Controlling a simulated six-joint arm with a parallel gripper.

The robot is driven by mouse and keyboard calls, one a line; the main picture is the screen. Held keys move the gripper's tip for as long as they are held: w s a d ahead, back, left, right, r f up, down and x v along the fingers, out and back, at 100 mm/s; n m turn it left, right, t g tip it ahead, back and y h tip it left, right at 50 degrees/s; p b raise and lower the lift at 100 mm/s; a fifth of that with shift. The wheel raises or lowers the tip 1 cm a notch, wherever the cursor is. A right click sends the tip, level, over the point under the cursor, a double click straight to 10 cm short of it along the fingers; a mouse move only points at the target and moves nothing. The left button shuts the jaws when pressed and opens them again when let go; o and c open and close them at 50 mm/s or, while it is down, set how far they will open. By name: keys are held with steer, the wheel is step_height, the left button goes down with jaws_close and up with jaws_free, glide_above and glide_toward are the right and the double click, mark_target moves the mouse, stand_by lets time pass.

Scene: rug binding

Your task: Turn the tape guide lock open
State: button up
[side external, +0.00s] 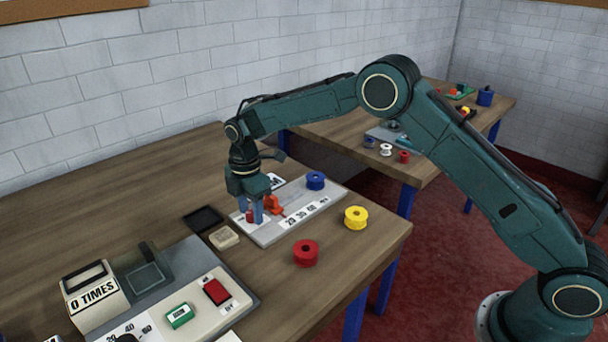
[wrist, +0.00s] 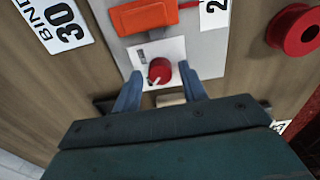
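A red round knob (wrist: 160,70), which looks like the tape guide lock, sits on a white label plate on a grey board (side external: 266,240). It has a light pointer mark towards its lower left in the wrist view; the small label print is unreadable. In the side view the knob (side external: 250,217) is partly hidden by my fingers. My gripper (wrist: 159,76) points down over it, with blue fingers apart on either side of the knob and a visible gap at each side. In the side view my gripper (side external: 257,212) is low at the board's near-left end.
An orange block (wrist: 143,16) stands on the board beside the knob, close to my fingers. A blue spool (side external: 315,181) stands on the board's far end. Red (side external: 306,254) and yellow (side external: 356,218) spools stand on the table. A stamp block (side external: 224,237) and black pad (side external: 203,219) lie nearby.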

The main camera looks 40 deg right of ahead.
mark_target(251, 213)
steer(key=shift+o, duration=0.3)
steer(key=shift+r, duration=0.1)
step_height(251, 213, up, 14)
stand_by(0.7)
